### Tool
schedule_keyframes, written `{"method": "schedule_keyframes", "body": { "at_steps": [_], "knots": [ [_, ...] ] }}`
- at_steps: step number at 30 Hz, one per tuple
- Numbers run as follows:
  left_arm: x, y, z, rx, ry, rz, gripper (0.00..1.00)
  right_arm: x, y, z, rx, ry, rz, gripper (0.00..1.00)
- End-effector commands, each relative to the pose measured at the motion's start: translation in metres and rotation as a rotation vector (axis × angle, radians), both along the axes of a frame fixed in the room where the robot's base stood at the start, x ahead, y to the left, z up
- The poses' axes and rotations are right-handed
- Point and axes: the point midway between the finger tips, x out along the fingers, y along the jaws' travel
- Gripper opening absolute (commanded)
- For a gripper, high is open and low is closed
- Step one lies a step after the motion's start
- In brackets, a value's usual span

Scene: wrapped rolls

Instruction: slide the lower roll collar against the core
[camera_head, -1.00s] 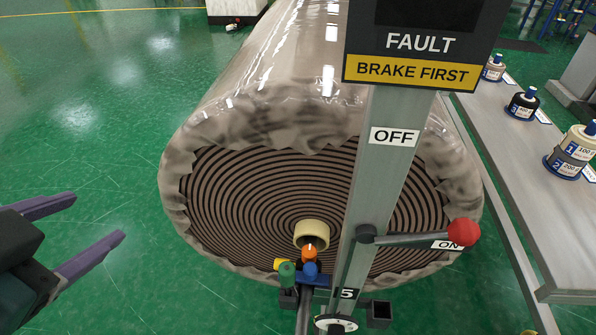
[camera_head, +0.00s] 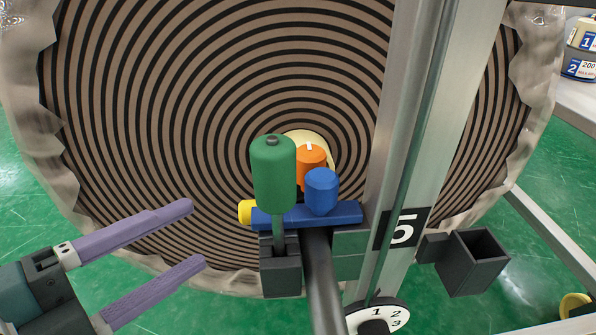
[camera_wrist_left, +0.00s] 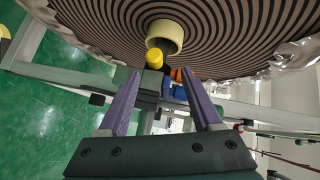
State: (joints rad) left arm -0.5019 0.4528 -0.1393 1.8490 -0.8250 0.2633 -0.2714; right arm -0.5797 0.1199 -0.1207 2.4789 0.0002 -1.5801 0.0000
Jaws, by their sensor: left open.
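The roll (camera_head: 150,130) shows its brown and black spiral end. Its cream core (camera_head: 322,141) is partly hidden behind an orange knob (camera_head: 311,166) and a blue knob (camera_head: 321,192). A blue collar body (camera_head: 345,213) with a yellow end (camera_head: 245,212) sits on a dark shaft (camera_head: 322,280) in front of the core. I cannot tell the gap between collar and core. My left gripper (camera_head: 197,235) is open and empty, left of the yellow end. In the left wrist view, the yellow end (camera_wrist_left: 154,59) shows beyond the spread fingers (camera_wrist_left: 157,80), below the core (camera_wrist_left: 164,36). My right gripper is out of view.
A green handle (camera_head: 273,175) stands upright beside the collar, partly hiding it. A grey post (camera_head: 425,130) with a "5" label rises at the right. A dark open box (camera_head: 474,262) and a numbered dial (camera_head: 380,317) are near its foot. Green floor (camera_head: 25,225) is clear at left.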

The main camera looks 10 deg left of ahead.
Motion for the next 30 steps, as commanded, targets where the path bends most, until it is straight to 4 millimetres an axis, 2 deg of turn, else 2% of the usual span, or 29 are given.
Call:
{"method": "schedule_keyframes", "body": {
  "at_steps": [1,7,16,21,30],
  "knots": [
    [-0.001,-0.002,-0.010,0.006,-0.004,-0.015,0.66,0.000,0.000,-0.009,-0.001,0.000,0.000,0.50],
    [0.009,-0.010,-0.011,0.011,-0.010,-0.030,0.66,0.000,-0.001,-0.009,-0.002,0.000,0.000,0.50],
    [0.055,-0.035,-0.020,0.011,-0.010,-0.027,0.66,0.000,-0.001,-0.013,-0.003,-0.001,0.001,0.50],
    [0.073,-0.046,-0.025,0.010,-0.007,-0.026,0.66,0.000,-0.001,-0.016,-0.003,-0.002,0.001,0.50],
    [0.082,-0.052,-0.027,0.011,-0.006,-0.026,0.66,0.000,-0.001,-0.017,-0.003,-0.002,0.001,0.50]
  ]
}}
